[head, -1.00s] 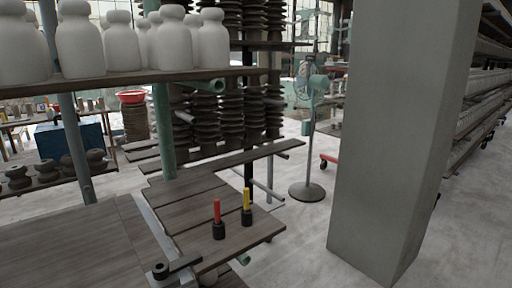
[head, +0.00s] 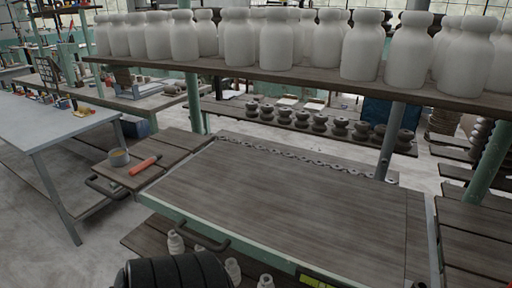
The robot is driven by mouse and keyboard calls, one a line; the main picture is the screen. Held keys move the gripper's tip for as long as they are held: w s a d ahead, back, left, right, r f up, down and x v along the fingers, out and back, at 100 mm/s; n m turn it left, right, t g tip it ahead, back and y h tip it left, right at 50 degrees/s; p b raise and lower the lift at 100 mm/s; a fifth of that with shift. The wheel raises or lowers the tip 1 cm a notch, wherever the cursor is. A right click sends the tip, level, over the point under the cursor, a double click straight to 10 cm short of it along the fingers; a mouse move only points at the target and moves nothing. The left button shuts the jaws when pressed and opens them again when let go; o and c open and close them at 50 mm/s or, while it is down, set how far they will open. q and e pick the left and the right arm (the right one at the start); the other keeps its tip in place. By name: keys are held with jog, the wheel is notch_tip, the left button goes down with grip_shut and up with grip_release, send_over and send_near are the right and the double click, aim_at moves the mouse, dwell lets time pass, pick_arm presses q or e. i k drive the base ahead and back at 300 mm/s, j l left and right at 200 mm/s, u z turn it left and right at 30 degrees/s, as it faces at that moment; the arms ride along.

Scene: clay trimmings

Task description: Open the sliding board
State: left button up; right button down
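A wide dark-wood board (head: 290,200) lies flat on a green-framed workbench in the middle of the head view. A dark curved handle (head: 200,238) is on the bench's green front edge. To its left, a smaller wooden board surface (head: 178,150) has another dark handle (head: 105,190) at its front left. I cannot tell from this frame which of these is the sliding board or whether it is shifted.
An orange-red tool (head: 145,165) and a small round container (head: 119,158) sit on the smaller surface. A shelf (head: 300,77) of white bottles crosses above the bench. Small white bottles (head: 233,270) stand below its front.

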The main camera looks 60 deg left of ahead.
aim_at(322, 226)
jog(key=l+u, duration=0.15)
jog(key=u, duration=2.1)
jog(key=j, duration=0.1)
